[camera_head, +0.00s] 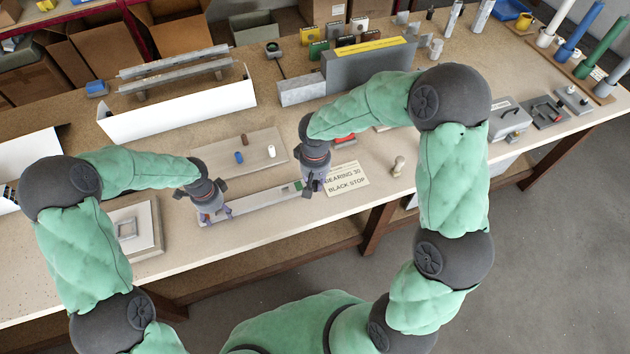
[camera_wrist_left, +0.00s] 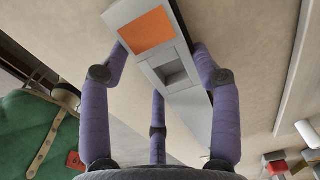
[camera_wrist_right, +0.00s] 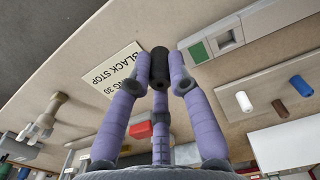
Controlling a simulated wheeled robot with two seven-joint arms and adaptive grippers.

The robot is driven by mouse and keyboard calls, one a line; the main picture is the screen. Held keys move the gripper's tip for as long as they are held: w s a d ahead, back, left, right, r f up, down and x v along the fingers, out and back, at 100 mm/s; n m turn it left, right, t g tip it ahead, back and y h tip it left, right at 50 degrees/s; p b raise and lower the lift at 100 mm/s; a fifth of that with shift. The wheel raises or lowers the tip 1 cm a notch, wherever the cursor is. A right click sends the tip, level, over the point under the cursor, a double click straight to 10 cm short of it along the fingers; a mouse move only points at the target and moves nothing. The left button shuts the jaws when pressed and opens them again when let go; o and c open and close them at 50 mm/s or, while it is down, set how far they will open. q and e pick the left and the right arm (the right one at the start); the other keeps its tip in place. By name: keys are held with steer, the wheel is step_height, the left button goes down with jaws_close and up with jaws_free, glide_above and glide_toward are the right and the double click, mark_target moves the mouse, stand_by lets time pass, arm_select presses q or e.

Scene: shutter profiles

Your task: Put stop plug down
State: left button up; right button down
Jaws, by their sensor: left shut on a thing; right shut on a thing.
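The black stop plug (camera_wrist_right: 159,66) is clasped between the fingertips of my right gripper (camera_wrist_right: 160,75), above the table. In the head view my right gripper (camera_head: 312,192) is by the right end of the long grey shutter profile (camera_head: 255,208), which bears a green patch (camera_wrist_right: 198,52). My left gripper (camera_head: 214,214) is shut on the profile's other end. In the left wrist view its fingers flank the profile (camera_wrist_left: 187,98) beside an orange patch (camera_wrist_left: 146,30) and a square recess. A card (camera_head: 347,180) reading "BEARING 30" and "BLACK STOP" lies right of my right gripper.
A flat board (camera_head: 205,148) behind the profile carries a blue plug (camera_head: 239,158), a brown plug (camera_head: 244,139) and a white plug (camera_head: 271,151). A beige fitting (camera_head: 398,166) stands right of the card.

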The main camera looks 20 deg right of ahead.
stand_by(0.4)
steer(key=w+a+r+n, duration=0.1)
steer(key=w+a+r, duration=0.1)
steer(key=w+a, duration=0.45)
glide_above(286, 193)
step_height(286, 193, down, 5)
steer(key=shift+r, duration=0.15)
steer(key=shift+w+f, duration=0.1)
steer(key=shift+f, duration=2.25)
arm_select(q)
steer(key=shift+s, duration=0.1)
arm_select(e)
steer(key=shift+f, duration=0.2)
